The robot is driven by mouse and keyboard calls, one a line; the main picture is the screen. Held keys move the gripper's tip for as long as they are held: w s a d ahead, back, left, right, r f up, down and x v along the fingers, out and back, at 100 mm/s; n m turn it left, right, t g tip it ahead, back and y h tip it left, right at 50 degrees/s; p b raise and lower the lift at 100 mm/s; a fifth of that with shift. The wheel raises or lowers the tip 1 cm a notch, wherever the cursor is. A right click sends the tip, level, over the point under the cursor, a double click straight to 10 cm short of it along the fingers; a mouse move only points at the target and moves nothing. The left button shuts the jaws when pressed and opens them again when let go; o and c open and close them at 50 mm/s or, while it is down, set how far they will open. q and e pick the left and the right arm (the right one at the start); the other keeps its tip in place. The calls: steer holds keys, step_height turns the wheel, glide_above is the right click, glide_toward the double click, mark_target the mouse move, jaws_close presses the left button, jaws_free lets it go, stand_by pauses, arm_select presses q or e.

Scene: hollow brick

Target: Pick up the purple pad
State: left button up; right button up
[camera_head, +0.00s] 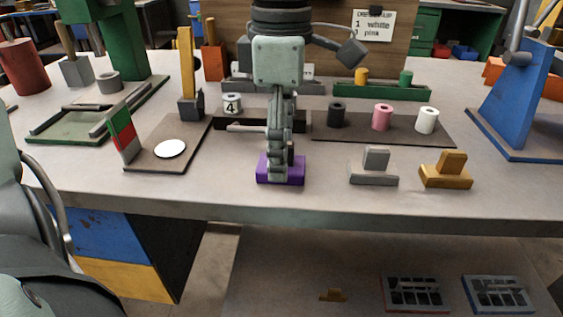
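The purple pad (294,180) lies near the front edge of the table, at the middle of the picture. It has a flat purple base, and its upper middle is hidden by my gripper. My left gripper (279,174) points straight down over the pad, its fingers at the pad's middle. I see the fingers edge-on, so I cannot tell whether they are open or closed around a part of it. The pad appears to rest on the table. A pale green link of my arm shows at the left edge. My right gripper is not in view.
A grey pad (373,178) and a gold pad (446,178) with upright handles stand to the right. Behind are a brown board (390,133) with black, pink and white cylinders and, at left, a board with a white disc (171,149). A blue stand (510,105) is far right.

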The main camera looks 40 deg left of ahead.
arm_select(q)
steer(key=shift+f, duration=0.5)
steer(key=c, duration=1.2)
steer(key=shift+r, duration=0.1)
steer(key=shift+c, duration=0.2)
steer(key=shift+r, duration=0.4)
steer(key=r, duration=0.3)
steer(key=shift+s+a+r, duration=0.2)
steer(key=shift+s+r, duration=0.1)
steer(key=shift+r, duration=0.1)
steer(key=s+a+r, duration=0.5)
steer(key=s+r, duration=0.1)
steer(key=s, duration=0.3)
steer(key=shift+s+r, duration=0.15)
steer(key=shift+s, duration=0.25)
